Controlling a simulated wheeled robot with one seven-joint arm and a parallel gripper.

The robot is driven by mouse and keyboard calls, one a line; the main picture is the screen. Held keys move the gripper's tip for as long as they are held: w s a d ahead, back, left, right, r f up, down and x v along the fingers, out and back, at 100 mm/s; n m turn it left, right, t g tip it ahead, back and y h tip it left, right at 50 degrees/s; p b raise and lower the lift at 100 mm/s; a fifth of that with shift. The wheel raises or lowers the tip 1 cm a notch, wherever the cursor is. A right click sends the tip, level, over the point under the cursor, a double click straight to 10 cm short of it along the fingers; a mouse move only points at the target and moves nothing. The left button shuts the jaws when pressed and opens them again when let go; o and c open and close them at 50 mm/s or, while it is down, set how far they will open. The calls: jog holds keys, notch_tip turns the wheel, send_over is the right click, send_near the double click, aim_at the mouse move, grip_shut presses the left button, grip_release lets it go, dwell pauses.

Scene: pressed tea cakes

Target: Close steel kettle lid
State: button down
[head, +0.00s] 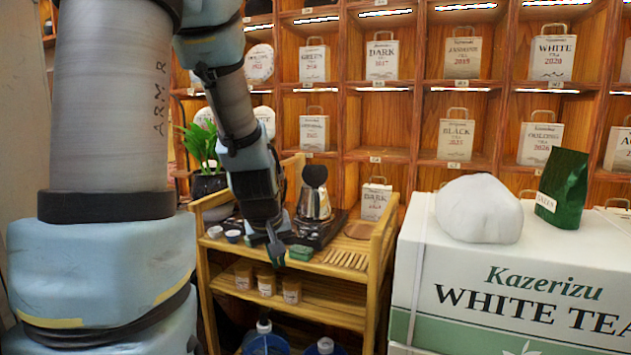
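The steel kettle (312,206) stands on a dark tray on the wooden tea cart, just right of my arm. Its dark round lid (314,176) stands raised above the kettle's top, so the kettle appears open. The hinge and handle are not clear at this size. My gripper (274,252) points down at the front of the cart, left of and lower in the picture than the kettle, apart from the lid. Its fingers are small and partly seen edge-on, so I cannot tell whether they are open. I see nothing clearly held in it.
A green block (301,252) and small cups (233,236) lie near my gripper. A "DARK" tea bag (376,201) stands right of the kettle. A potted plant (207,184) is at the left. A large white tea box (515,290) blocks the right; shelves rise behind.

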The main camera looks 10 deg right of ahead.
jog(key=w+d+r+n+t+h+b, duration=0.1)
jog(key=w+d+n+t, duration=0.25)
jog(key=w, duration=0.25)
jog(key=w+d+r+n+t+h+b, duration=0.1)
jog(key=w+d+n+t+b, duration=0.1)
jog(key=w+d, duration=0.3)
jog(key=n+t+y+b, duration=0.25)
jog(key=n+t, duration=0.35)
jog(key=n, duration=0.4)
send_near(315, 171)
jog(key=w+p, duration=0.1)
jog(key=w, duration=0.1)
jog(key=w+p, duration=0.1)
jog(key=w, duration=0.1)
jog(key=w+f+p, duration=0.1)
jog(key=w, duration=0.1)
jog(key=shift+w+d, duration=0.25)
jog(key=shift+w, duration=0.1)
jog(key=shift+r+p, duration=0.1)
jog(key=shift+p, duration=0.3)
